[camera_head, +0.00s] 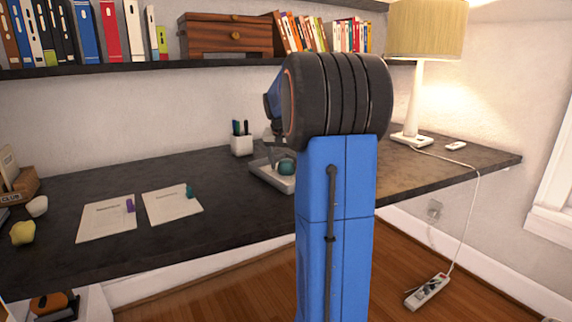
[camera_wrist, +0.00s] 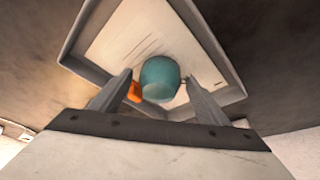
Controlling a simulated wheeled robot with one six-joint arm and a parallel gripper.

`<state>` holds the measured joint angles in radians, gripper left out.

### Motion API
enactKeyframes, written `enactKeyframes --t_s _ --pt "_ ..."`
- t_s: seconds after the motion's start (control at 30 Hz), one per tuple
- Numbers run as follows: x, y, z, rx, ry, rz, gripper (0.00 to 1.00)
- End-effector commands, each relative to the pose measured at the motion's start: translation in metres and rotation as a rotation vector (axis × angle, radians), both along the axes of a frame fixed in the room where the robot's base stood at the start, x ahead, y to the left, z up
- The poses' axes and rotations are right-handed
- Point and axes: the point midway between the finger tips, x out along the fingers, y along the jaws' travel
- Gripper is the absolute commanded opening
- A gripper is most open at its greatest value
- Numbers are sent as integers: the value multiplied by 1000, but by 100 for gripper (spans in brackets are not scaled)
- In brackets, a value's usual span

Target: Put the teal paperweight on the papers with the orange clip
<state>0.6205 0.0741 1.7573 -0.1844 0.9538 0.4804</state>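The teal paperweight (camera_head: 286,168) is a round ball at the grey tray (camera_head: 258,174). In the wrist view the paperweight (camera_wrist: 159,78) lies over white papers (camera_wrist: 125,38) in the tray, with an orange clip (camera_wrist: 134,92) close by its left side. My gripper (camera_wrist: 158,80) is open, with one finger on either side of the paperweight and narrow gaps showing. In the head view my gripper is above the tray, mostly hidden by my arm. The papers and orange clip are hidden there.
Papers with a purple clip (camera_head: 107,219) and papers with a teal clip (camera_head: 171,205) lie left on the dark desk. A white pen cup (camera_head: 242,146) stands behind the tray. A lamp (camera_head: 418,90) is at right; a shelf (camera_head: 150,68) runs above.

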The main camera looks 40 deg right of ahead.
Motion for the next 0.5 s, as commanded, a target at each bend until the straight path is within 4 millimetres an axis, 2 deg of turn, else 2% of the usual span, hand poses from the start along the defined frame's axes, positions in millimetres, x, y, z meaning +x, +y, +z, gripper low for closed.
enactKeyframes --t_s 0.27,0.5 --pt "-1 2 8 -1 -2 0 69" --pt "-9 15 46 -2 -4 1 69"
